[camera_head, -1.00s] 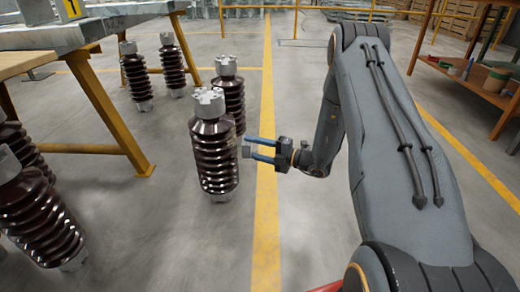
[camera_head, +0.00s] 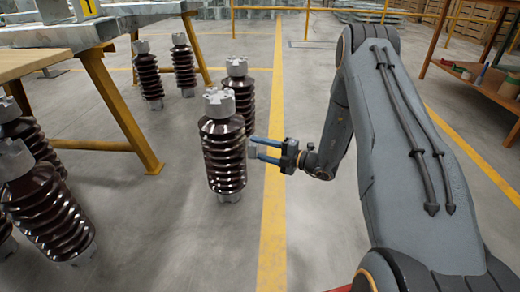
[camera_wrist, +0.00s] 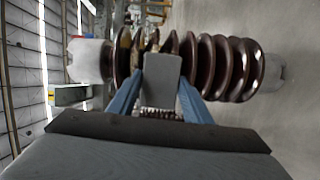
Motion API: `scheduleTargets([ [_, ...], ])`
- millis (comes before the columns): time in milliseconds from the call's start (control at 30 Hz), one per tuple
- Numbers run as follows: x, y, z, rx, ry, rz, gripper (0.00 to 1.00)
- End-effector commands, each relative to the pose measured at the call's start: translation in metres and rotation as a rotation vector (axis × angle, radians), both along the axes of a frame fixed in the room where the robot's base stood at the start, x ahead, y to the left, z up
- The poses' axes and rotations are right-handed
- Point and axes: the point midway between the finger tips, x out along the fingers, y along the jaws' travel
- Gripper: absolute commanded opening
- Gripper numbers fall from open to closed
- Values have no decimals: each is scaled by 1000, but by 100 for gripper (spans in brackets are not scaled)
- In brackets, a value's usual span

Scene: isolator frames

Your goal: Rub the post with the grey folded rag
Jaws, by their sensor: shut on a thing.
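The post is a dark brown ribbed insulator (camera_head: 224,150) with grey metal ends, standing upright on the floor left of the yellow line. In the wrist view the post (camera_wrist: 205,68) lies sideways across the picture, just beyond the fingertips. My gripper (camera_head: 260,149) has blue fingers and is shut on the grey folded rag (camera_wrist: 161,80), a small grey block between the fingertips. The rag also shows in the head view (camera_head: 252,152), at the post's right side at mid-height. Whether it touches the ribs I cannot tell.
A similar post (camera_head: 238,88) stands close behind, and others (camera_head: 148,75) stand farther back and at the left (camera_head: 42,205). A wooden-topped table with yellow legs (camera_head: 128,112) is at the left. A brown shelf (camera_head: 480,80) is at the right.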

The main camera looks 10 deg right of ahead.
Motion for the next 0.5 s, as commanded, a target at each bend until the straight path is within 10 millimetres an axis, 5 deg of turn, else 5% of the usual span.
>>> scheduleTargets([
  [500, 3, 9, 0, 0, 0, 1, 27],
])
